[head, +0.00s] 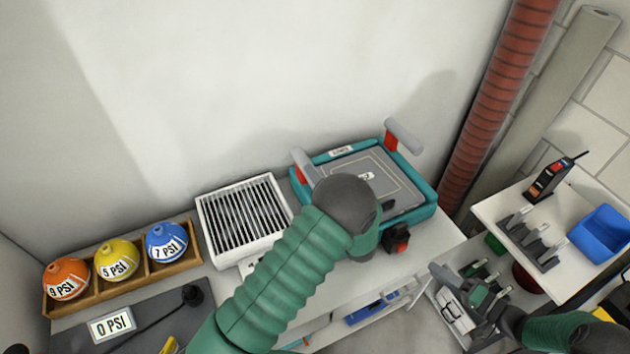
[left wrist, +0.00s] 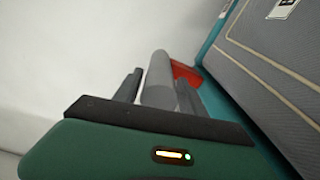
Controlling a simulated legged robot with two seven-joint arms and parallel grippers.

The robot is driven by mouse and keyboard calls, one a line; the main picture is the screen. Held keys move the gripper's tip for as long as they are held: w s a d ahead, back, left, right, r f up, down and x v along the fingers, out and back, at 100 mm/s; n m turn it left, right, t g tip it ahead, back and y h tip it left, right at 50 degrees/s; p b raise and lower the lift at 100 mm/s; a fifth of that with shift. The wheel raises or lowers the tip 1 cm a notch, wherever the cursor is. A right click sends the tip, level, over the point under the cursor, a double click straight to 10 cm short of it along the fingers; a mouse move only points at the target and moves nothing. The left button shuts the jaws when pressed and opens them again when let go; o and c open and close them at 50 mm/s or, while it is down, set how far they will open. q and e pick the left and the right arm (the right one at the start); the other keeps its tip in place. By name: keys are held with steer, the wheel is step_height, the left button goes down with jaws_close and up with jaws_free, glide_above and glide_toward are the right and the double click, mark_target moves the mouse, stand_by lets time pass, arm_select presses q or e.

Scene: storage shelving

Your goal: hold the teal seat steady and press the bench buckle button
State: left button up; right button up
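The teal seat (head: 425,212) with a grey panel sits on the white bench. It has two grey bar handles with red bases; the right handle (head: 404,137) is free. A black buckle with a red button (head: 397,238) is at its front edge. My left arm covers the seat's left front part. In the left wrist view my left gripper (left wrist: 158,92) has its fingers close on both sides of the left grey handle (left wrist: 159,75). My right gripper (head: 447,285) is low at the right, beyond the bench's right end, away from the buckle; its finger gap is unclear.
A white slatted box (head: 204,222) stands left of the seat. A wooden rack (head: 128,272) holds orange, yellow and blue balls. At right, a white shelf (head: 490,207) carries a radio (head: 548,182) and a blue bin (head: 600,233). A red pipe (head: 497,95) rises behind.

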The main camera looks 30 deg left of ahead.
arm_select(q)
steer(key=c, duration=0.9)
jaws_close()
steer(key=shift+s+f, duration=0.1)
steer(key=shift+f, duration=0.1)
